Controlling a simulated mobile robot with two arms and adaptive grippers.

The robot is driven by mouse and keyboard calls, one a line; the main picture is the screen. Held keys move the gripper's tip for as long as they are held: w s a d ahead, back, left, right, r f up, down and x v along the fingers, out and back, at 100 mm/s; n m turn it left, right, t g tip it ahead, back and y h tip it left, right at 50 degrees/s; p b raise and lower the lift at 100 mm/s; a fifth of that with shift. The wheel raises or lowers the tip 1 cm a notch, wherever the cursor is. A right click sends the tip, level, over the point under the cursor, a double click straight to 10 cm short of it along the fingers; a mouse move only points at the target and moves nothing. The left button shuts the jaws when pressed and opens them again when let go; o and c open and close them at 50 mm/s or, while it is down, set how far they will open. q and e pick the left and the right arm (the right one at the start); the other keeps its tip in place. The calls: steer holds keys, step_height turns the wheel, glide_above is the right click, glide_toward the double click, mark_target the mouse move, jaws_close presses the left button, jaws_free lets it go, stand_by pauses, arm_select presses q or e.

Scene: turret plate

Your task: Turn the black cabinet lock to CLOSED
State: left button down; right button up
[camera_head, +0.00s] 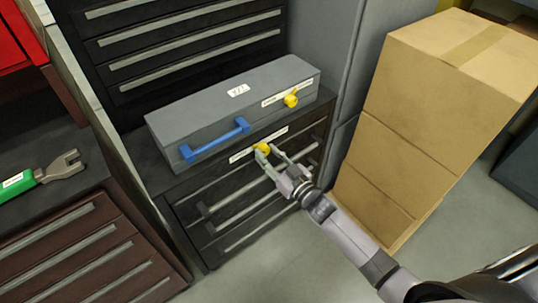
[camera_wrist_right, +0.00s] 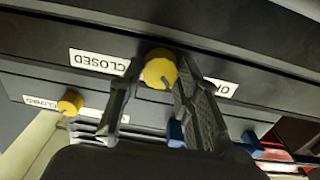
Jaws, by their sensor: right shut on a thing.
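The lock of the black cabinet (camera_head: 222,218) is a yellow knob (camera_head: 262,148) at the top of its front, beside a white label strip. My right gripper (camera_head: 268,155) reaches it from the front, with its fingers around the knob. In the right wrist view the knob (camera_wrist_right: 159,68) sits between the two fingers (camera_wrist_right: 155,82), and the gripper is shut on it. This view is upside down; an inverted CLOSED label (camera_wrist_right: 98,61) is left of the knob, and another label (camera_wrist_right: 222,88) on the right is partly hidden by a finger. I cannot tell the knob's exact angle.
A grey box (camera_head: 225,105) with a blue handle (camera_head: 215,140) and its own yellow knob (camera_head: 291,100) lies on the cabinet. Stacked cardboard boxes (camera_head: 405,125) stand to the right. A green-handled tool (camera_head: 20,183) lies on the left worktop. Floor shows in front of the boxes.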

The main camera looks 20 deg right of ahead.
steer(key=shift+c, duration=1)
steer(key=m+p, duration=0.2)
steer(key=m, duration=0.1)
steer(key=shift+r, duration=0.1)
steer(key=shift+m+p, duration=0.3)
steer(key=shift+m, duration=0.9)
steer(key=m, duration=0.2)
steer(key=shift+m, duration=0.3)
steer(key=m, duration=0.4)
steer(key=shift+f, duration=0.2)
steer(key=m+b, duration=0.2)
steer(key=m, duration=0.3)
steer(key=shift+m, duration=0.4)
